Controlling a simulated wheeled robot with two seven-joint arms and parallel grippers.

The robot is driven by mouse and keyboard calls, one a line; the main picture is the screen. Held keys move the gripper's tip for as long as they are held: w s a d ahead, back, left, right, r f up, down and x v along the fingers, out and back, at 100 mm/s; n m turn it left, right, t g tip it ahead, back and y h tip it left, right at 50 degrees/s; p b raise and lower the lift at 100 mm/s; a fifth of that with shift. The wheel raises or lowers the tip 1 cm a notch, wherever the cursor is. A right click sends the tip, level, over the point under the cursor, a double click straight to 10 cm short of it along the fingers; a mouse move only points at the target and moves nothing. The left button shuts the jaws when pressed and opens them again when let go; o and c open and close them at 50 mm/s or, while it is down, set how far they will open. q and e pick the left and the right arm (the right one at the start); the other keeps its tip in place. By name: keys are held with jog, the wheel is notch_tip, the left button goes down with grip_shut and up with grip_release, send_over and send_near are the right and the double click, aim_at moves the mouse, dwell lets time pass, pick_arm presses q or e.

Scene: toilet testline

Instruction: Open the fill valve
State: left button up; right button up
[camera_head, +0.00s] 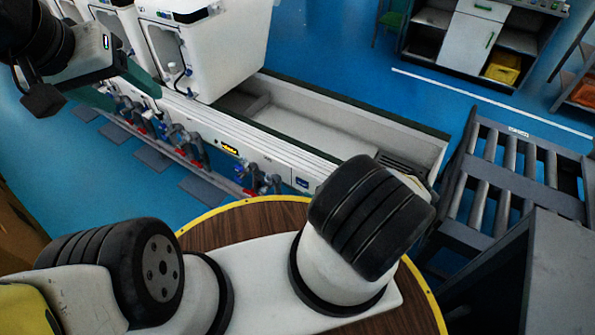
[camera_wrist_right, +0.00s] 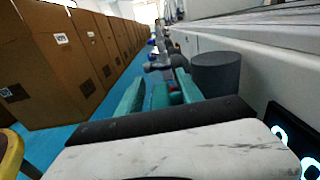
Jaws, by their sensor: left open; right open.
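A row of grey valves (camera_head: 190,145) with red and blue parts runs along the front of the white test line in the head view. Another valve (camera_head: 262,180) sits further right on the row. I cannot tell which one is the fill valve. My left gripper (camera_head: 122,90), with teal fingers, is open at the upper left, above and near the left end of the row. My right gripper (camera_wrist_right: 160,77) is open in the right wrist view. Its teal fingers point along the line towards a grey valve (camera_wrist_right: 160,62); contact cannot be told.
A dark grey cylinder (camera_wrist_right: 215,75) stands beside the right fingers. White tanks (camera_head: 205,45) stand on the line, with an open trough (camera_head: 300,125) to their right. A roller conveyor (camera_head: 515,165) is at the right. Cardboard boxes (camera_wrist_right: 60,60) line the left of the wrist view, across blue floor.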

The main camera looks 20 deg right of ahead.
grip_shut()
dwell(0.3)
jog(key=g+h, duration=0.1)
jog(key=g, duration=0.1)
jog(key=f+g+h, duration=0.1)
jog(key=h, duration=0.1)
jog(key=shift+g, duration=0.4)
jog(key=shift+s+f+g+h, duration=0.2)
jog(key=shift+f+g+h, duration=0.1)
jog(key=shift+g+h, duration=0.4)
jog(key=shift+s+f+g+h, duration=0.15)
jog(key=shift+f+g+h, duration=0.15)
jog(key=shift+g+h, duration=0.35)
jog(key=shift+d+f, duration=0.1)
grip_release()
